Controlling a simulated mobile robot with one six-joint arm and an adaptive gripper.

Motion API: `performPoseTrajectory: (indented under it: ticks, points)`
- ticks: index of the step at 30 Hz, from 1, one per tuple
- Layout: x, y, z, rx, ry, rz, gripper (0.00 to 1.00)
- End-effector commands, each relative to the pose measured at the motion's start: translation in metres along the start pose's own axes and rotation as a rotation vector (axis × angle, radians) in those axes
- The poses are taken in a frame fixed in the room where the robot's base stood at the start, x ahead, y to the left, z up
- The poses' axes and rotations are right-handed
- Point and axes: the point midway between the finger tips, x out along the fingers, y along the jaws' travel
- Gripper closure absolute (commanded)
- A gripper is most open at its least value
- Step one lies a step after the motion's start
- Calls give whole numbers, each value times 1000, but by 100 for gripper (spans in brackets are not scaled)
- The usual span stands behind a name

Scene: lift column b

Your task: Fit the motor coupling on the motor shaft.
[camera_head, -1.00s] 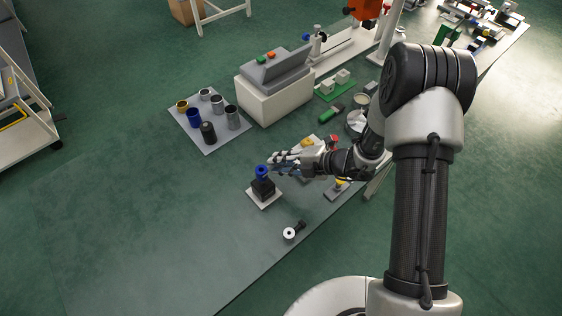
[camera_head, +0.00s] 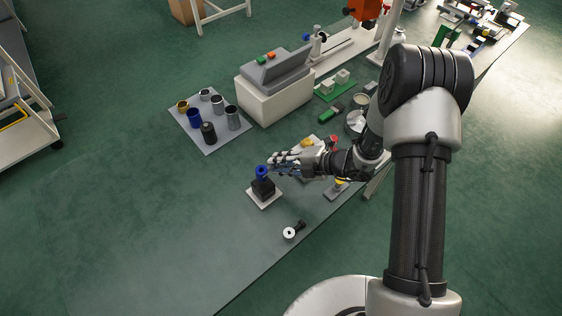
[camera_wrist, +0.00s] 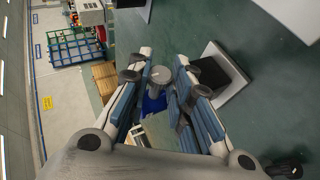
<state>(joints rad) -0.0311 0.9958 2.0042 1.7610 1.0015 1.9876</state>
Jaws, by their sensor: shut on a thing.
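The blue motor coupling (camera_head: 262,171) shows a round hole in its top in the head view. It also shows in the wrist view (camera_wrist: 153,103), between the two fingers, partly hidden. My gripper (camera_head: 272,164) is shut on it from the right side. The black motor (camera_head: 263,188) stands on a pale square plate (camera_head: 260,201) directly below the coupling in the head view. In the wrist view the motor (camera_wrist: 211,75) is partly behind the right finger. The shaft cannot be made out, and I cannot tell whether the coupling touches it.
A grey mat (camera_head: 206,143) with several coloured cylinders lies at the back left. A white and grey box (camera_head: 275,97) stands behind. A black part with a white round end (camera_head: 290,232) lies near the front edge. The left of the table is clear.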

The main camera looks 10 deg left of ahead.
Motion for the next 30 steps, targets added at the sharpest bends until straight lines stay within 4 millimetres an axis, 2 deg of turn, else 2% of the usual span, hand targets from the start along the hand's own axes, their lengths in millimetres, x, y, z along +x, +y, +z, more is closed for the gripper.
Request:
performPoseTrajectory:
  ticks: [12,30]
  points:
    - [0,-1,0,0,0,1,100]
    - [8,-13,4,-1,0,1,100]
